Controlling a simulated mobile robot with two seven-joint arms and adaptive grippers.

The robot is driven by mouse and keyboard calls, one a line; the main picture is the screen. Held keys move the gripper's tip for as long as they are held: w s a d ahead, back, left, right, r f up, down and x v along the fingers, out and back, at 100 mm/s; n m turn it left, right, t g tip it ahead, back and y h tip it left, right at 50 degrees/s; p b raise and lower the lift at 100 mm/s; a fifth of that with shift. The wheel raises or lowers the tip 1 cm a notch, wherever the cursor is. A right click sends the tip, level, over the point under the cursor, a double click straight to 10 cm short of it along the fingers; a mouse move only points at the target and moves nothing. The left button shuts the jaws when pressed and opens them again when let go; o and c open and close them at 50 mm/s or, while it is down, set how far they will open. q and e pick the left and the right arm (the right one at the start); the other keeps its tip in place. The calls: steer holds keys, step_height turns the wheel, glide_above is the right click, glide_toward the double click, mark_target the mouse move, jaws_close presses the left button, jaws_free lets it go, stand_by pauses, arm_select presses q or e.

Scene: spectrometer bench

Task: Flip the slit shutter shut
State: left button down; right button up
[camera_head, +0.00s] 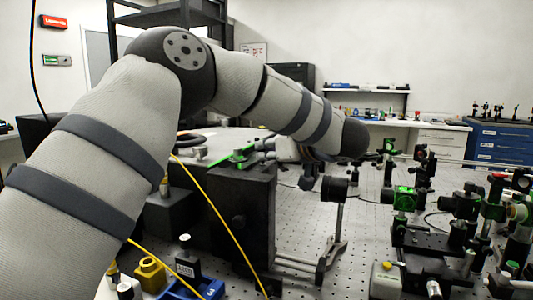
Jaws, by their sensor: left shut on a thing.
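My left gripper (262,148) is partly hidden behind my wrist. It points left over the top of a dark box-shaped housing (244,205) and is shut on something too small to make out. A bright green piece (238,156) lies on top of the housing, just left of the fingertips. The slit shutter cannot be told apart clearly at the fingers, so whether it is open or shut does not show. My right gripper is not in view.
A round black optic mount (334,188) stands right of the housing. Several optics posts and a green-lit cube (404,198) crowd the right. A yellow fibre (222,220) hangs in front of the housing. A blue tray (190,288) sits low in front. Some perforated bench is bare in the middle.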

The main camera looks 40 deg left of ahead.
arm_select(q)
steer(key=shift+w+a+f+m+g+h+b, duration=0.15)
steer(key=shift+w+m+g+h+b, duration=0.1)
steer(key=shift+w+m+g+h, duration=0.3)
steer(key=shift+w+a+r+m+g+h+b, duration=0.1)
steer(key=shift+w+m+g+h+b, duration=0.2)
steer(key=shift+m+g, duration=0.35)
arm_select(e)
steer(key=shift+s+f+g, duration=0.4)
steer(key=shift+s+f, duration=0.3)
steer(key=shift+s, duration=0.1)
arm_select(q)
steer(key=c, duration=1.9)
jaws_free()
steer(key=shift+c, duration=0.2)
steer(key=v, duration=1.2)
